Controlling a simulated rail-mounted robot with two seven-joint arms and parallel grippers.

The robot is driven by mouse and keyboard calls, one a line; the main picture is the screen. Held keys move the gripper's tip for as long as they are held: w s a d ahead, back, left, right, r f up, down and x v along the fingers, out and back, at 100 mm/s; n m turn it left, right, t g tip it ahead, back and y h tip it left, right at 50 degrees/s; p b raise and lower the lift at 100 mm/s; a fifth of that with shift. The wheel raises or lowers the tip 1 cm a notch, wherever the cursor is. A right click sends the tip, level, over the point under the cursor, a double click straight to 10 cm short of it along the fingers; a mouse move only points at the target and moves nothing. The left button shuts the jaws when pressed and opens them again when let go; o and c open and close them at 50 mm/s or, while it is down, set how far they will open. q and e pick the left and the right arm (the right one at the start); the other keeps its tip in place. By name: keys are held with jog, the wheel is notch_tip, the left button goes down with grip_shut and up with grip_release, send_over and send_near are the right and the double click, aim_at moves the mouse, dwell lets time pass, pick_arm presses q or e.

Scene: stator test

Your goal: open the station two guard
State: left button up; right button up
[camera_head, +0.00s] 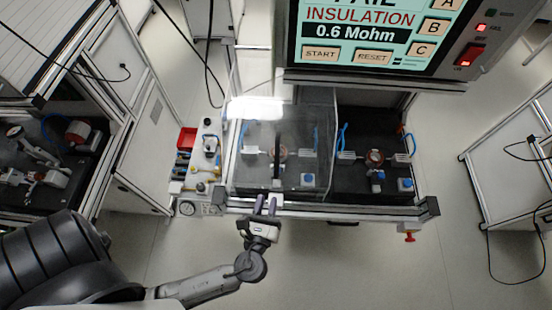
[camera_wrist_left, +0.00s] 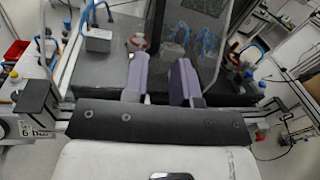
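A clear guard (camera_head: 307,130) covers the left bay of the test station in the head view, its panel down in front of the fixture. A dark upright handle bar (camera_head: 278,150) runs down its front. My left gripper (camera_head: 266,204) is just in front of the guard's lower edge, below the bar. In the left wrist view its two purple fingers (camera_wrist_left: 160,82) stand apart with nothing between their tips. The bar (camera_wrist_left: 157,25) shows beyond the gap; I cannot tell if they touch. A stator-like copper part (camera_head: 277,153) sits behind the guard. My right gripper is out of view.
The right bay (camera_head: 372,185) looks uncovered, with a similar part and blue hoses. A screen (camera_head: 360,35) above reads INSULATION 0.6 Mohm. A tool panel with a red bin (camera_head: 187,139) stands left. A red knob (camera_head: 409,237) hangs front right. The floor in front is clear.

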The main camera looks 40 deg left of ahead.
aim_at(276, 163)
pick_arm(q)
jog(key=p+x, duration=0.2)
jog(key=x, duration=1)
jog(key=shift+x, duration=0.85)
grip_shut()
